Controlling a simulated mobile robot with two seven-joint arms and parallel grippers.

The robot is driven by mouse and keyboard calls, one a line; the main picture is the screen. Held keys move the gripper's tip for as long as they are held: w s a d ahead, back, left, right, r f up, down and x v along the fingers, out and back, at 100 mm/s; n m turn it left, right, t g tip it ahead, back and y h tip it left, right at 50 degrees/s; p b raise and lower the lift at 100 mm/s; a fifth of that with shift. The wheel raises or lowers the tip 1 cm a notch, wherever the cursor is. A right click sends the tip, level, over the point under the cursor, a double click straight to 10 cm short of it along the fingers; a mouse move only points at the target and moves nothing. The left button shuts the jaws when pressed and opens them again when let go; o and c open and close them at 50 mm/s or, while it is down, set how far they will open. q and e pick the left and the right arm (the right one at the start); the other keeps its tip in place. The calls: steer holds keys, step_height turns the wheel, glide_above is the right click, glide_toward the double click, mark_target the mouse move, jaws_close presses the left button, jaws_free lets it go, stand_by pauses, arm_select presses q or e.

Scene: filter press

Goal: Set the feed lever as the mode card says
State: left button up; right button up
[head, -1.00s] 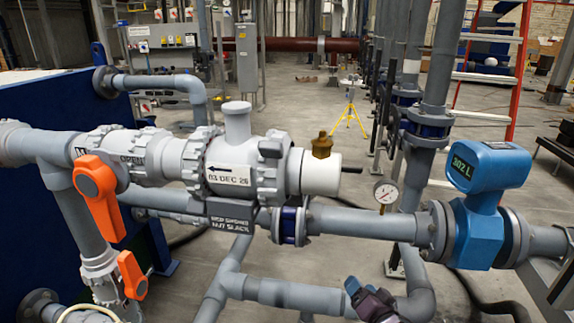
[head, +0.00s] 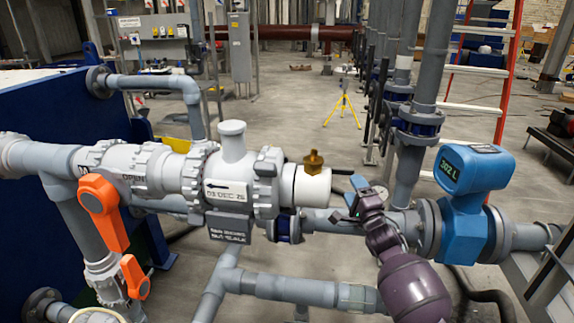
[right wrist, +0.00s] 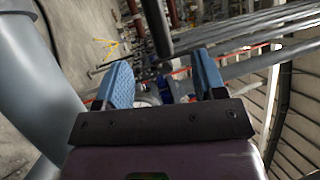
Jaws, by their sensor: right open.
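An orange lever (head: 104,212) hangs down from the grey valve body at the left of the head view. A second, smaller orange lever (head: 134,277) sits below it on the lower pipe. I cannot identify a mode card. My right gripper (head: 347,200) is right of the housing's white end, in front of the pipe. In the right wrist view its blue fingers (right wrist: 165,85) are apart with nothing held between them. My left gripper is not in view.
A brass fitting (head: 313,162) tops the housing's white end. A blue flow meter (head: 470,190) stands right of my right arm. A pressure gauge (head: 377,190) is partly hidden by my gripper. Grey pipes (head: 300,285) run below. Open floor lies behind, with a yellow tripod (head: 343,108).

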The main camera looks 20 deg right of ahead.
mark_target(345, 174)
steer(key=b+x, duration=0.4)
steer(key=x, duration=0.4)
steer(key=shift+w, duration=0.1)
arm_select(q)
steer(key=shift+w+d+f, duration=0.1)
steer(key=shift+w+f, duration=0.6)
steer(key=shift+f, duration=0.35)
arm_select(e)
steer(key=shift+c, duration=0.2)
steer(key=c, duration=0.7)
